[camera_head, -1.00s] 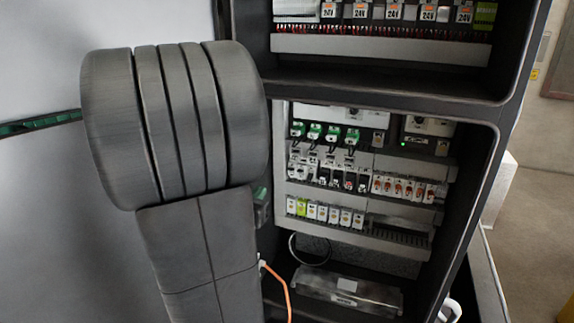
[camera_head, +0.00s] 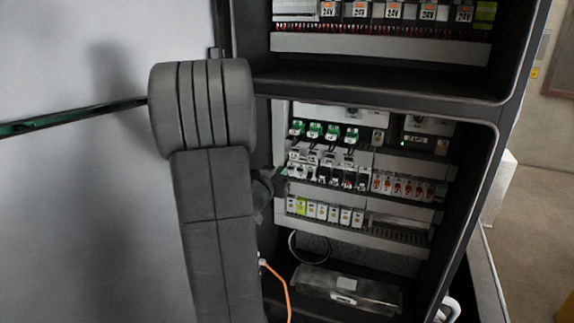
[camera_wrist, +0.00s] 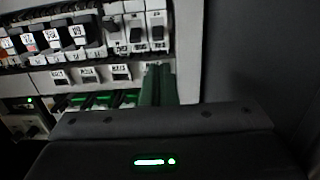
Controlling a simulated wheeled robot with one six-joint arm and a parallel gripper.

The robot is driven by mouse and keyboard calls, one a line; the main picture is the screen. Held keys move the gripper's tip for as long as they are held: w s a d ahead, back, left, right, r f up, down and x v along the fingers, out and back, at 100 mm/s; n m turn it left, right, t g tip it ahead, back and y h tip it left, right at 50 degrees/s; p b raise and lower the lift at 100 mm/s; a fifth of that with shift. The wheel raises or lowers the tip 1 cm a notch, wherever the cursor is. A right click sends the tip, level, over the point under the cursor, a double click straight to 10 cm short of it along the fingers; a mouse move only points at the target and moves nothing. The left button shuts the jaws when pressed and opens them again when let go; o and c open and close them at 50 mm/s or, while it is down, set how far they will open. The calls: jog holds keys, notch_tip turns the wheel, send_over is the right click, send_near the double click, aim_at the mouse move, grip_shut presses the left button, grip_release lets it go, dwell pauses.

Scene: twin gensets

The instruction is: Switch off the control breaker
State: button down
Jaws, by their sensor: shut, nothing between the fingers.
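White breakers with dark switches (camera_head: 296,171) sit at the left end of the middle row in the lower cabinet bay. They also show in the wrist view (camera_wrist: 135,32), at the top. Their lettering is too small to read, so I cannot tell which is the control breaker. My gripper (camera_head: 281,172) is at the left edge of that row, beside the breakers. In the wrist view its green fingers (camera_wrist: 157,84) are together and empty, just below the breakers in the picture. Contact with the panel cannot be made out.
Dark relays (camera_wrist: 62,35) stand beside the breakers. Green-topped modules (camera_head: 331,132) are in the row above, and small white and yellow-green modules (camera_head: 325,211) below. An orange cable (camera_head: 276,278) hangs at the bay's left. The cabinet frame (camera_head: 480,200) bounds the bay at right.

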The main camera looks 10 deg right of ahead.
aim_at(292, 168)
jog(key=x, duration=0.6)
jog(key=shift+d, duration=0.1)
jog(key=shift+f+b, duration=0.25)
jog(key=shift+b, duration=0.1)
jog(key=shift+b, duration=0.4)
